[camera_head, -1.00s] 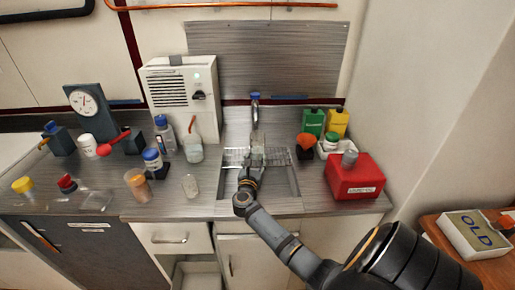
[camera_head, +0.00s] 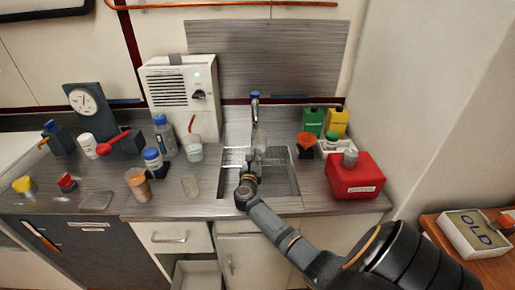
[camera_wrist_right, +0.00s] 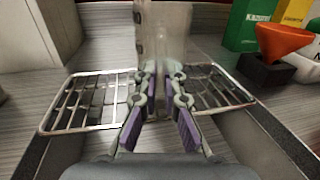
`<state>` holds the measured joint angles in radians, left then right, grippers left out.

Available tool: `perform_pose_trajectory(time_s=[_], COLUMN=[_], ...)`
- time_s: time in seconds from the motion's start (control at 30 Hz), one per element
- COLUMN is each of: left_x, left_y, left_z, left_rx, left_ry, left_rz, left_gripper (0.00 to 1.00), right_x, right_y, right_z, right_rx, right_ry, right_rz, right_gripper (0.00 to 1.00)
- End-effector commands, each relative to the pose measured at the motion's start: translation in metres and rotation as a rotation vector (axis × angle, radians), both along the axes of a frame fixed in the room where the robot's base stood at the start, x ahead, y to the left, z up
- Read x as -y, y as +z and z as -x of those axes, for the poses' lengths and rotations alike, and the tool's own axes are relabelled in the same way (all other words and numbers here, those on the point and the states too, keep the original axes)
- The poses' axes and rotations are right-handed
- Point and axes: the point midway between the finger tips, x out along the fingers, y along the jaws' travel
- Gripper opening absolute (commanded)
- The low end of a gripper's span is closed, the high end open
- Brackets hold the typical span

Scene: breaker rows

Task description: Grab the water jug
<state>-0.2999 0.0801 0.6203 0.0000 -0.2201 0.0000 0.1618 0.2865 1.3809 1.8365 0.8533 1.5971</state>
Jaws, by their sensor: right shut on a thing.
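The water jug, a clear, see-through container (camera_head: 260,138), stands upright at the back of the sink, just in front of the tap. In the right wrist view the jug (camera_wrist_right: 164,28) rises between the fingers, its top cut off by the frame. My right gripper (camera_head: 257,154) is shut on the jug. In the wrist view the gripper's purple-padded fingers (camera_wrist_right: 163,82) press on both sides of its lower part. Whether its base touches anything is hard to tell. My left gripper is not in view.
A wire rack (camera_wrist_right: 88,98) spans the sink (camera_head: 287,184) beneath the gripper. The tap (camera_head: 255,108) is close behind. To the right are a red box (camera_head: 352,180), an orange funnel (camera_head: 306,140) and green (camera_head: 313,121) and yellow (camera_head: 337,121) containers. Several bottles and cups crowd the left counter.

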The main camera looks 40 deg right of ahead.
Motion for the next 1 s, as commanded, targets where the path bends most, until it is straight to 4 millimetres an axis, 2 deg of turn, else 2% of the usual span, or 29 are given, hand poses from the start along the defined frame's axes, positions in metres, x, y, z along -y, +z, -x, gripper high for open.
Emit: perform_pose_trajectory(time_s=[0.37, 0.63, 1.0], left_x=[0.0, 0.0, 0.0], left_y=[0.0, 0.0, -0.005], left_z=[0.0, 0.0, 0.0], left_rx=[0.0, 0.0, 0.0], left_ry=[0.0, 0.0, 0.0], left_rz=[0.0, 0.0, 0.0], left_gripper=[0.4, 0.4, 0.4], right_x=[0.0, 0.0, -0.041], right_y=[0.003, 0.018, 0.014], right_z=[0.0, 0.0, 0.032], right_rx=[0.001, 0.003, 0.002], right_ry=[0.0, 0.001, 0.002], right_rz=[0.002, 0.001, -0.001], right_gripper=[0.0, 0.0, 0.0])
